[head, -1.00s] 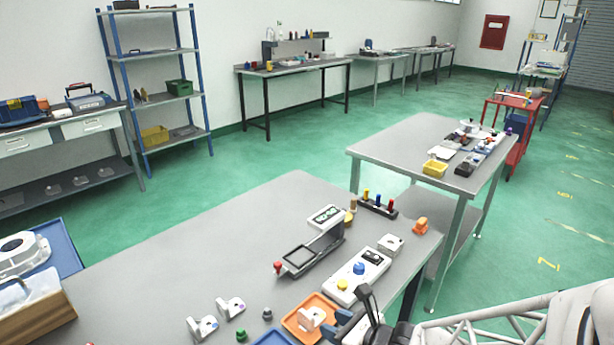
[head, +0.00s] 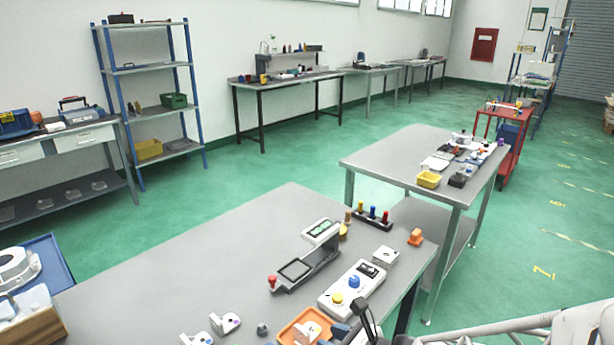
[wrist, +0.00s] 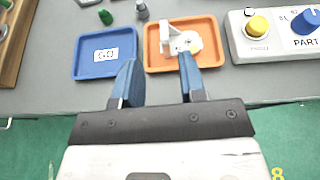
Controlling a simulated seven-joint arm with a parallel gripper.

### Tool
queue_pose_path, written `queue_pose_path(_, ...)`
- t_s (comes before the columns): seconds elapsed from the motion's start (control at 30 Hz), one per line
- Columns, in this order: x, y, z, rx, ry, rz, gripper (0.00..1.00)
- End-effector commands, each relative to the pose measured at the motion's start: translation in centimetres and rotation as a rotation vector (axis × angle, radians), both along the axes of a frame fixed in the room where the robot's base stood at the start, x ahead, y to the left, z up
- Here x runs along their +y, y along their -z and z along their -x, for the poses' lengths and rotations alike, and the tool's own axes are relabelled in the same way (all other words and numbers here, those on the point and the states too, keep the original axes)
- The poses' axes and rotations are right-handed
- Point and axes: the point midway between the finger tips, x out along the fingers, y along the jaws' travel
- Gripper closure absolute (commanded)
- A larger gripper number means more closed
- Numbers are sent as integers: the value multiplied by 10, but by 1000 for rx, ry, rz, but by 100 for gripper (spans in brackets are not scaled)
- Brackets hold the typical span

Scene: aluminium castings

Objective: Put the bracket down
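A white bracket (wrist: 178,40) with an upright lug sits in the orange tray (wrist: 153,65) in the wrist view. In the head view the bracket (head: 311,331) and the orange tray (head: 283,333) show at the bottom edge. My gripper (wrist: 160,72) is open, its two blue fingers apart with nothing between them. The right finger tip overlaps the bracket's near edge; I cannot tell whether they touch. The left finger is over the gap between the orange tray and a blue tray (wrist: 88,70) marked GO. In the head view my gripper (head: 350,328) is beside the orange tray.
Two more white brackets (head: 226,323) stand left of the trays. A control box (head: 335,300) with yellow and blue knobs is close on the right. A grey gauge device (head: 312,262) and a peg rack (head: 372,218) stand behind. The table's left part (head: 170,265) is clear.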

Motion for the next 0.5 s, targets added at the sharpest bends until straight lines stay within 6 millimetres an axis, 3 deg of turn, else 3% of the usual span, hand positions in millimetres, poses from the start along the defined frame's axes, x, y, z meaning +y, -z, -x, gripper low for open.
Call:
queue_pose_path(0.27, 12, -27, 12, -106, -213, 153, 62)
queue_pose_path(0.5, 18, -57, 34, -257, -515, 385, 62)
